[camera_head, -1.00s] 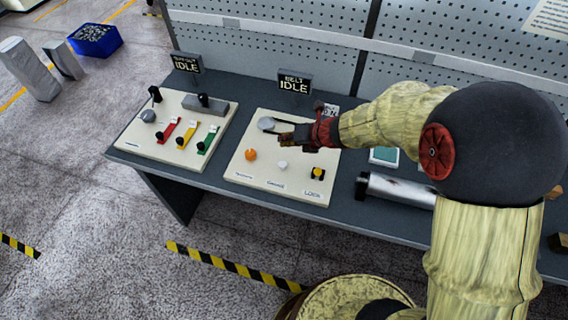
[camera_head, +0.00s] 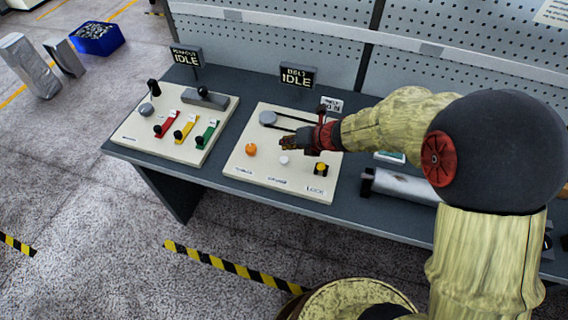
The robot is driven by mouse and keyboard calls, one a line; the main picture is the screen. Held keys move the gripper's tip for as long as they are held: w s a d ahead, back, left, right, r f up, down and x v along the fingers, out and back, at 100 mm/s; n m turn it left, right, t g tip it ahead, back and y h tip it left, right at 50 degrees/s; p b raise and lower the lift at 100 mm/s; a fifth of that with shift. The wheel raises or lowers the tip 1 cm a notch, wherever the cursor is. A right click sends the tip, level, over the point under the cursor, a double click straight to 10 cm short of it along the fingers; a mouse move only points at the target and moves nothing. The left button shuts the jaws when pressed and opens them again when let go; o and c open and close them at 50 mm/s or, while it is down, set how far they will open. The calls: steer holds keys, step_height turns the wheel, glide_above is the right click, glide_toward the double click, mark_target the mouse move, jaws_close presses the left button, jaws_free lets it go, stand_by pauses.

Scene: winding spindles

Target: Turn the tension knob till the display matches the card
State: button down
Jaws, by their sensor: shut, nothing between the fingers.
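The belt panel (camera_head: 240,170) is a cream board with an orange knob (camera_head: 250,149) at left, a small white knob (camera_head: 284,160) in the middle and a yellow-topped lock control (camera_head: 320,169) at right. Their small labels are mostly unreadable, so I cannot tell for certain which is the tension knob. The display (camera_head: 297,76) behind reads BELT IDLE. A white card (camera_head: 331,104) stands at the panel's back right; its print is too small to read. My gripper (camera_head: 287,143) is shut and empty above the panel, between the orange and white knobs in the picture, apparently touching neither.
A grey pulley (camera_head: 268,118) with a black belt is behind my gripper. A second panel (camera_head: 150,145) with red, yellow and green levers stands at left under another IDLE display (camera_head: 186,56). A metal cylinder (camera_head: 400,186) lies at right. Pegboard (camera_head: 280,40) closes off the back.

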mark_target(286, 158)
steer(key=shift+f+b, duration=1.35)
steer(key=shift+f, duration=0.7)
steer(key=shift+f, duration=0.4)
steer(key=shift+f+b, duration=0.4)
steer(key=shift+b, duration=0.15)
steer(key=shift+s+f, duration=0.15)
steer(key=shift+f, duration=0.35)
stand_by(0.5)
steer(key=shift+r, duration=0.1)
steer(key=shift+s+r+p, duration=0.15)
steer(key=shift+r+p, duration=0.55)
steer(key=shift+r, duration=0.5)
